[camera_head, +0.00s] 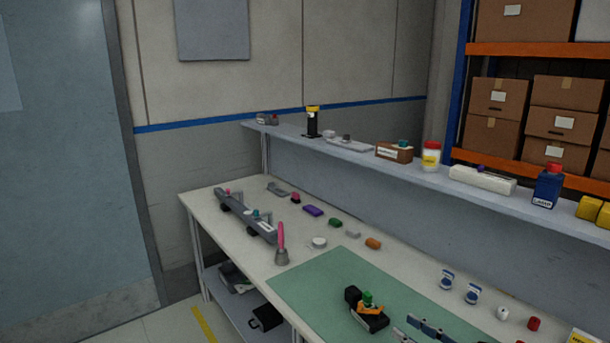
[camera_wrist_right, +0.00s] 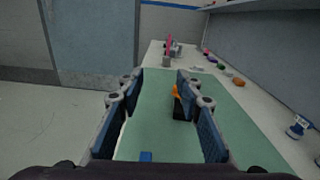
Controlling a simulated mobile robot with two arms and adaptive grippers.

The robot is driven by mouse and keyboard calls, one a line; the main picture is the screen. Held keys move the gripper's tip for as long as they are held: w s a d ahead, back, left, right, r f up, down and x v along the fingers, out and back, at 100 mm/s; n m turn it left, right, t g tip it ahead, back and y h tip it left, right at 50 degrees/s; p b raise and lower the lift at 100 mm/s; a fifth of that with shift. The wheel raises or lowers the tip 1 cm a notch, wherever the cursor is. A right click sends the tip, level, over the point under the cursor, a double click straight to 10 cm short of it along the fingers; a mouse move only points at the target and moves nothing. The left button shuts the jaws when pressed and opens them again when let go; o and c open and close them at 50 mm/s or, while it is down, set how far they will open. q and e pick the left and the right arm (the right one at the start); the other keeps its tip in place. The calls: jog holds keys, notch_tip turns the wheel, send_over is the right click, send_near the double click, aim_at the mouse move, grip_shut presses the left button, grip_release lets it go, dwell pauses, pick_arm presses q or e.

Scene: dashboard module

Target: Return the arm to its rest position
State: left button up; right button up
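My right gripper (camera_head: 420,334) shows at the bottom edge of the head view, low in the picture and to the right of a black module with an orange and green top (camera_head: 368,311). In the right wrist view my right gripper (camera_wrist_right: 160,115) has its two blue-padded fingers wide apart, with nothing held between them. The black and orange module (camera_wrist_right: 178,103) shows beyond, partly hidden by the right-hand finger. My left gripper is not in view.
The green mat (camera_head: 305,285) covers the near part of the white table (camera_head: 205,195). A pink-handled brush (camera_head: 281,245), a grey rail fixture (camera_head: 245,214) and several small coloured parts stand beyond it. A raised shelf (camera_head: 360,150) runs behind.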

jog(key=s+a+f+n+g+h, duration=0.1)
jog(key=s+a+f+n+g, duration=0.3)
jog(key=s+a+f+n, duration=0.3)
jog(key=s+a+f+n+g+h, duration=0.1)
jog(key=s+a+f+n+g, duration=0.35)
jog(key=s+f+n, duration=0.4)
jog(key=s+d+n+g+h, duration=0.1)
jog(key=s+d+n+h, duration=0.3)
jog(key=s+n, duration=0.4)
jog(key=s+d+n+g+h, duration=0.1)
jog(key=s+d+n+h, duration=0.4)
jog(key=s, duration=0.4)
notch_tip(320, 180, down, 31)
jog(key=s+n+g+b, duration=0.1)
jog(key=s+b, duration=0.1)
jog(key=b, duration=0.3)
pick_arm(q)
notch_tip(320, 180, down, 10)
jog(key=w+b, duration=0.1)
jog(key=b, duration=0.4)
pick_arm(e)
jog(key=s+d+f+g, duration=0.1)
jog(key=s+d+f, duration=0.1)
jog(key=s+f, duration=1.5)
notch_tip(320, 180, down, 4)
jog(key=shift+s+f, duration=0.2)
jog(key=shift+s, duration=0.1)
